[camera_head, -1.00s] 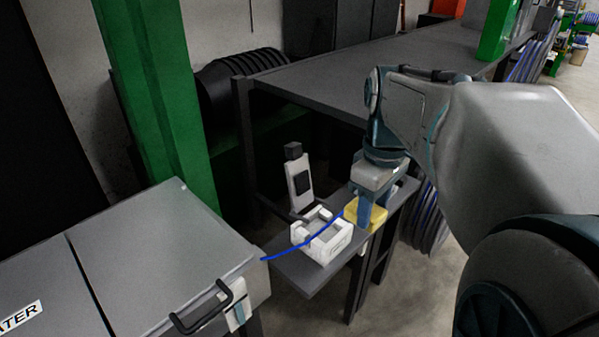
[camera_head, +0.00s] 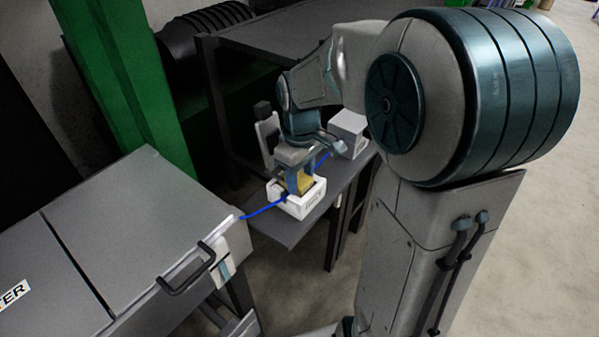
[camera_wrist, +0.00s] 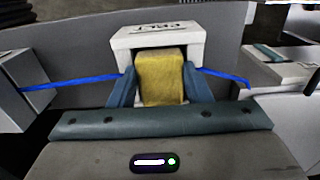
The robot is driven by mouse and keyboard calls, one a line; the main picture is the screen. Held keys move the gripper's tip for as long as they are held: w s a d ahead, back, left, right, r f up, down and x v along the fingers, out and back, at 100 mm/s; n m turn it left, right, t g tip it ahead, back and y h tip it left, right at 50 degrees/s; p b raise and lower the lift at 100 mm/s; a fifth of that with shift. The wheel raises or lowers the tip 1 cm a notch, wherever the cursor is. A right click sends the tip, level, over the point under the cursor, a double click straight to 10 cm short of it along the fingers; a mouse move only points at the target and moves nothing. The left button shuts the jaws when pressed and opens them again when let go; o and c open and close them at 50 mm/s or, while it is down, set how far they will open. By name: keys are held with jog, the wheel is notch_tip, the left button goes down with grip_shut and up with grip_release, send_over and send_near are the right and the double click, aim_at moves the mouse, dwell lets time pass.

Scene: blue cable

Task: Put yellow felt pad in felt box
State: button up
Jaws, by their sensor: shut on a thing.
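The yellow felt pad (camera_head: 305,183) is between the two fingers of my gripper (camera_head: 299,184), which is shut on it. In the wrist view the pad (camera_wrist: 161,80) fills the gap between the fingers (camera_wrist: 160,90). The white felt box (camera_head: 293,208) stands on the grey side table, directly below my gripper. Its lettered wall shows beyond the pad in the wrist view (camera_wrist: 158,38). The pad is at the box's opening; whether it touches the bottom is hidden by the fingers and walls.
A blue cable (camera_head: 262,208) runs from the grey cabinet (camera_head: 150,215) to the box, and shows on both sides of my gripper in the wrist view (camera_wrist: 75,83). A pale box (camera_head: 349,128) stands at the table's far end. A dark-topped upright device (camera_head: 266,130) is behind.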

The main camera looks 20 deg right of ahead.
aim_at(301, 181)
jog(key=shift+s+f+b, duration=0.35)
jog(key=shift+f+b, duration=0.15)
jog(key=shift+f, duration=0.25)
jog(key=o, duration=1)
jog(key=shift+c, duration=0.2)
jog(key=shift+w+d+f, duration=0.1)
jog(key=shift+d, duration=0.05)
notch_tip(301, 181, up, 13)
jog(key=s+f+m+t, duration=0.1)
jog(key=s+f+m, duration=0.2)
jog(key=s, duration=0.4)
jog(key=s+f+m+t, duration=0.2)
jog(key=s+f+m, duration=0.2)
jog(key=s, duration=0.3)
jog(key=shift+a+f, duration=0.25)
jog(key=shift+f, duration=0.15)
